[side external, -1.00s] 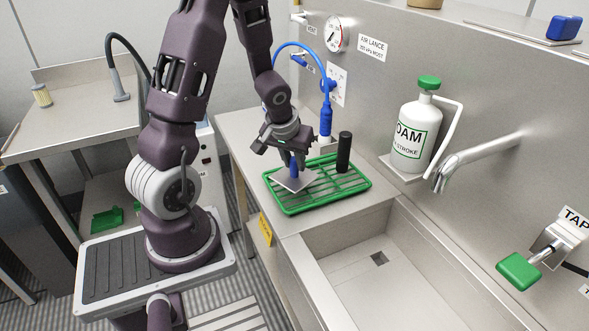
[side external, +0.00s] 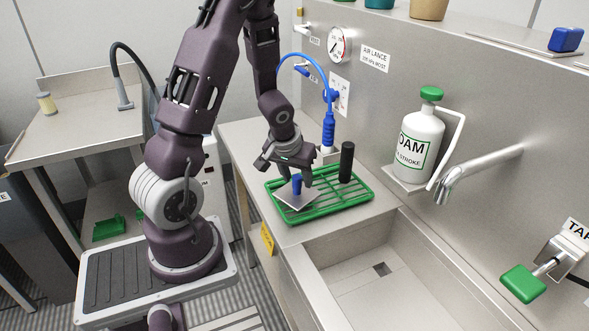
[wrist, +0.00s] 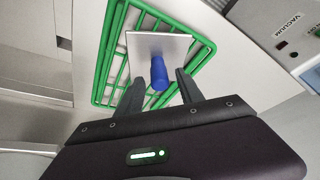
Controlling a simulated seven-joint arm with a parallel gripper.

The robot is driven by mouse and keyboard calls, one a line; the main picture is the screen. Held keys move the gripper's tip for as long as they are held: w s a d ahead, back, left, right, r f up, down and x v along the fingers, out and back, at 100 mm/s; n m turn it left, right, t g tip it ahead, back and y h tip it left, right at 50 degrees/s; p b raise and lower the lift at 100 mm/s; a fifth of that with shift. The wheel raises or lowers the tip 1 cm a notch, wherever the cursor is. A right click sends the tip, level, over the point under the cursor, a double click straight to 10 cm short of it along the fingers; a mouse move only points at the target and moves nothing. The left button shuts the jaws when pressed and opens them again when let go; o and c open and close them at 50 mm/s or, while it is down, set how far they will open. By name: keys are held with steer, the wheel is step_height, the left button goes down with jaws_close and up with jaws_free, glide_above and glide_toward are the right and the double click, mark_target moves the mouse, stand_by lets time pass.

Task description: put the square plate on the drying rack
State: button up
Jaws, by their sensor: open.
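The square plate (side external: 299,202) is a thin light-grey square with a blue upright handle (side external: 296,184). It rests on the left part of the green drying rack (side external: 335,206). In the wrist view the plate (wrist: 140,46) lies over the green bars of the rack (wrist: 104,54), with the blue handle (wrist: 158,73) pointing toward the camera. My gripper (side external: 293,179) is open, just above the plate. In the wrist view the fingers of my gripper (wrist: 158,90) stand apart on either side of the handle's end, with gaps visible.
A black cylinder (side external: 346,162) stands at the rack's back right. A blue air lance (side external: 328,130) with a hose is behind. A foam bottle (side external: 420,140) and a tap spout (side external: 480,170) are on the right wall. The sink (side external: 370,280) lies open in front.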

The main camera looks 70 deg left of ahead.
steer(key=v, duration=1)
steer(key=s+d+r+m+t+h, duration=0.1)
steer(key=s+d+r+m, duration=0.3)
steer(key=d, duration=0.5)
steer(key=s+d+r+m+t+h, duration=0.1)
steer(key=s+d+r+m+h, duration=0.1)
steer(key=s+d+r+m, duration=0.2)
steer(key=s+d+r, duration=0.3)
steer(key=d+r, duration=0.1)
steer(key=d, duration=0.2)
steer(key=shift+s, duration=0.25)
steer(key=shift+r, duration=0.15)
